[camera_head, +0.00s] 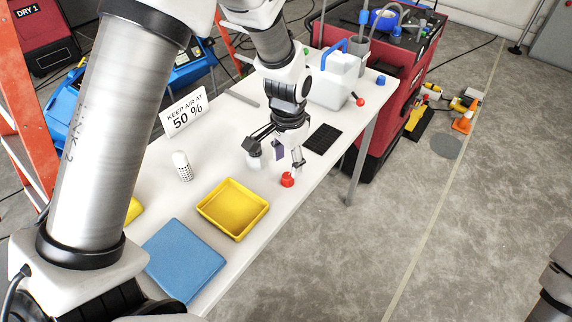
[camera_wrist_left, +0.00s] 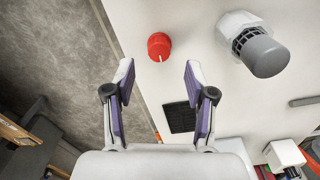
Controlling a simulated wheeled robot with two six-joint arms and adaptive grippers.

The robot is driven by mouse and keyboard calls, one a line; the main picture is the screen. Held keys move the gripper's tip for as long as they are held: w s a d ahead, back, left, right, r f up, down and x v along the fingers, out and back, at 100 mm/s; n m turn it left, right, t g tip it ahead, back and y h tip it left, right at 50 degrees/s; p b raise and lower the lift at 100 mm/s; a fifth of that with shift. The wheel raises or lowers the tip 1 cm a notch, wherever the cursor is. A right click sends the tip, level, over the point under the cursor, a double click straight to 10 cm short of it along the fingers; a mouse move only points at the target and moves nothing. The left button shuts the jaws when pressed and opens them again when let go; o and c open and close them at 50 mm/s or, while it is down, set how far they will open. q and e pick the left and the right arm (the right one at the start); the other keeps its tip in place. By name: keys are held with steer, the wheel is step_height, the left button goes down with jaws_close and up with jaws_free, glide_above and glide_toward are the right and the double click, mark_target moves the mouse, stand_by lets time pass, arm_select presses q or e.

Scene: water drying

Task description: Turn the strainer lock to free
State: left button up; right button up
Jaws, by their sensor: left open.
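A round red knob (camera_head: 288,180) with a white line on its top sits on the white table near its right edge. It also shows in the left wrist view (camera_wrist_left: 159,46), just beyond the fingertips. My left gripper (camera_head: 288,160) is open, its two purple-padded fingers (camera_wrist_left: 158,75) apart and empty, reaching down close to the knob without visibly gripping it. A white faceted collar with a grey slotted cylinder (camera_wrist_left: 264,55), which looks like the strainer, stands beside the knob. In the head view it seems partly hidden by the gripper. My right gripper is out of view.
On the table (camera_head: 222,118) are a yellow tray (camera_head: 232,209), a blue pad (camera_head: 184,260), a white perforated cylinder (camera_head: 182,166), a sign (camera_head: 184,112), a black mat (camera_head: 323,139) and a white jug (camera_head: 334,82). A red machine (camera_head: 400,100) stands behind.

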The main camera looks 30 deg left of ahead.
mark_target(287, 176)
arm_select(q)
step_height(287, 176, down, 4)
steer(key=shift+f, duration=0.25)
steer(key=shift+w+a+f, duration=0.1)
steer(key=shift+f, duration=0.25)
steer(key=shift+s+r, duration=0.15)
steer(key=shift+s, duration=0.05)
steer(key=shift+c, duration=1.4)
jaws_close()
